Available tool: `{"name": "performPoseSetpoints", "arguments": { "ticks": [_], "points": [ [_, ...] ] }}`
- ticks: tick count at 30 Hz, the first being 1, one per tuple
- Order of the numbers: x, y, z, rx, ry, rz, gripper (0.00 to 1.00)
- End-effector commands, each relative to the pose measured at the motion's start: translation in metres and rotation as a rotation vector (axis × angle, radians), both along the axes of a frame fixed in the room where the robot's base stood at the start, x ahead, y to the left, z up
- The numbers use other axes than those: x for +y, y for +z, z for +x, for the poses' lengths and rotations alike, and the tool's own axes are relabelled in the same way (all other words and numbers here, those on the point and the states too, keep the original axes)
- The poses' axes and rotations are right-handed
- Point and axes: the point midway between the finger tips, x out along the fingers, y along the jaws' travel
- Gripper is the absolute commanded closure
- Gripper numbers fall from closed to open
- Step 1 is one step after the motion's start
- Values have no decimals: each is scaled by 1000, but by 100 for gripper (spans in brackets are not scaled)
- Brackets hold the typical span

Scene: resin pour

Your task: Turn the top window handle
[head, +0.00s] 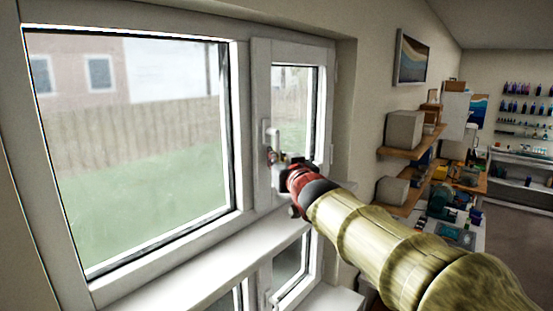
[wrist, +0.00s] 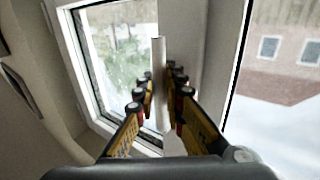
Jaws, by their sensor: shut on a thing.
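The top window handle (head: 270,132) is a white lever on the frame of the narrow upper sash (head: 262,90), right of the large pane. My gripper (head: 276,160) is at this handle, with its red and dark body just below and right of the handle's upper part. In the wrist view, the handle (wrist: 158,85) is a pale straight bar between the two yellow-and-black fingers of my gripper (wrist: 160,78), which are shut on it. The handle's lower part is hidden by my gripper in the head view.
A second, lower window (head: 290,270) with its own white handle (head: 268,298) sits below the white ledge (head: 190,262). Wall shelves (head: 412,142) with boxes stand to the right of the window. A cluttered workbench lies further right, with open floor (head: 515,235) beyond it.

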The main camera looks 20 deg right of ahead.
Motion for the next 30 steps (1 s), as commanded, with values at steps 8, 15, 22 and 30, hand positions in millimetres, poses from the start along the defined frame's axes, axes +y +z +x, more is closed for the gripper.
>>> {"name": "performPoseSetpoints", "arguments": {
  "ticks": [8, 15, 22, 30],
  "points": [
    [-6, -6, 4, -60, 0, -83, 100],
    [-16, -7, 11, -165, -1, -229, 100],
    [-26, 0, 19, -291, -1, -401, 100],
    [-37, 10, 27, -439, -2, -609, 100]
  ]
}}
